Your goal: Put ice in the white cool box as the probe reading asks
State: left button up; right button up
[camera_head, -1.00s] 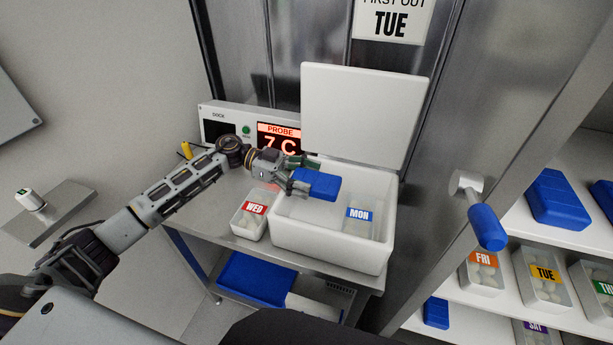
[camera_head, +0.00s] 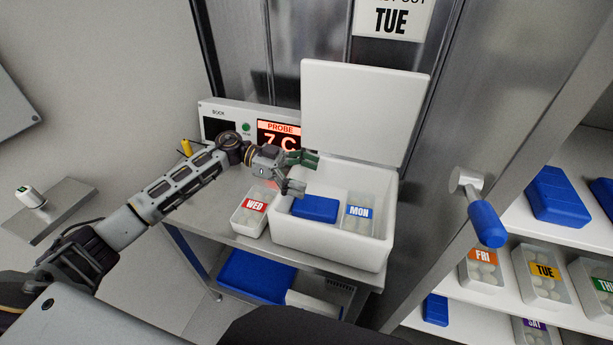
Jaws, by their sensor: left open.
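The white cool box (camera_head: 328,247) stands on a metal table with its lid (camera_head: 362,110) raised. Inside it a blue ice pack (camera_head: 315,208) lies on the left, beside a clear tub labelled MON (camera_head: 358,214) on the right. My left gripper (camera_head: 300,174) is open and empty above the box's back left corner, apart from the ice pack. The probe display (camera_head: 280,137) behind reads 7 C, partly covered by my left gripper. My right gripper is not in view.
A WED tub (camera_head: 252,212) stands left of the box. A blue pack (camera_head: 256,277) lies on the lower shelf. At right, shelves hold more blue packs (camera_head: 557,197) and FRI (camera_head: 482,268) and TUE (camera_head: 542,276) tubs. A blue door handle (camera_head: 486,225) juts out. A sign reads TUE.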

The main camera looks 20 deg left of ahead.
pick_arm(q)
jog(key=a+r+b, duration=0.1)
jog(key=a+r, duration=0.1)
jog(key=a, duration=0.9)
jog(key=shift+w+a+r+b, duration=0.25)
jog(key=shift+a+b, duration=0.05)
jog(key=shift+a, duration=0.1)
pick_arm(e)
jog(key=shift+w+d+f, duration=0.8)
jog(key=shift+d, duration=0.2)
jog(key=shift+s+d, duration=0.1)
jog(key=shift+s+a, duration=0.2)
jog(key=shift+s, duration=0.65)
